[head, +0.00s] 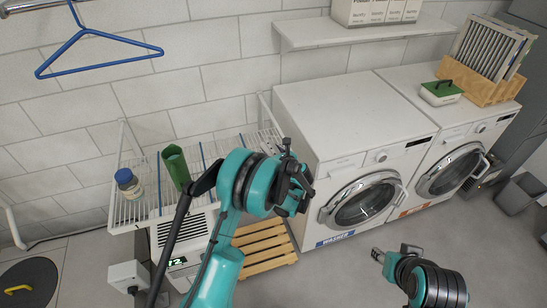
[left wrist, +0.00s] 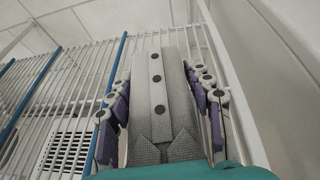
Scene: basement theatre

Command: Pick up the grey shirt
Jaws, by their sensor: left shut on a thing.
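The grey shirt (left wrist: 160,100) is folded, with a buttoned front strip and a collar, and fills the middle of the left wrist view. My left gripper (head: 292,182) is shut on it, with purple-padded fingers along both its sides. In the left wrist view the gripper (left wrist: 162,95) has the shirt between its fingers, in front of the white wire rack (left wrist: 85,70).
The wire rack (head: 133,212) holds a blue-capped jar (head: 130,184) and a green container (head: 175,167). A washer (head: 340,115) stands close to the right of my left gripper. A wooden slatted stand (head: 265,245) is below. A blue hanger (head: 100,55) hangs upper left.

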